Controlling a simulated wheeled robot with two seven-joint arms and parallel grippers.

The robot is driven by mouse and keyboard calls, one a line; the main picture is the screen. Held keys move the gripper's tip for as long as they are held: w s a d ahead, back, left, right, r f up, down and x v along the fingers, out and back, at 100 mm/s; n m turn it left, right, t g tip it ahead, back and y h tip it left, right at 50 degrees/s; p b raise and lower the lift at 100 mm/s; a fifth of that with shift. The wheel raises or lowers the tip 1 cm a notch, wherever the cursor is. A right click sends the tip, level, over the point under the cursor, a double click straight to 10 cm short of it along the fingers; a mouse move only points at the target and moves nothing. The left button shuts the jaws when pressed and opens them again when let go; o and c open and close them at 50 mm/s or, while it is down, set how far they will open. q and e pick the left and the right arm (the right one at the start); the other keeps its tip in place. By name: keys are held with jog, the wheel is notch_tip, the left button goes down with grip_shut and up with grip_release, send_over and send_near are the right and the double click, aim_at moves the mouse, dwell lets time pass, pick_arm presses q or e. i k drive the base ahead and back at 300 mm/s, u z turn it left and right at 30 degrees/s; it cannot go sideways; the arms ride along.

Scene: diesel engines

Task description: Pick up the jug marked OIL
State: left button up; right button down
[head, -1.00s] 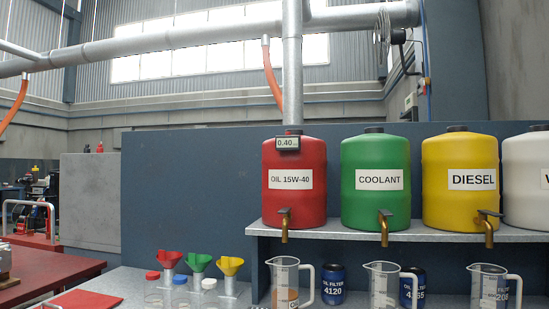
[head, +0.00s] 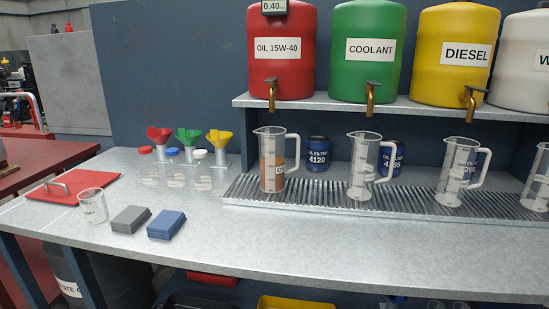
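A clear measuring jug (head: 268,164) with brown liquid in it stands upright on the ribbed drip tray (head: 318,196), below the tap of the red OIL 15W-40 tank (head: 282,62). Its handle points right. A small white label shows low on its right side, only partly readable. Clear, empty-looking jugs stand to its right: one under the green COOLANT tank (head: 360,158), one under the yellow DIESEL tank (head: 455,165), and one cut by the right edge (head: 540,180). Neither of my grippers is in view.
Blue oil filters (head: 318,153) stand behind the jugs. Red, green and yellow funnels (head: 188,140) and capped bottles (head: 173,170) are left of the tray. The counter before the tray is clear.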

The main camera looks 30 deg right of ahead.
aim_at(273, 173)
jog(key=k, duration=0.5)
jog(key=z, duration=1.2)
jog(key=i, duration=0.9)
jog(key=u, duration=0.85)
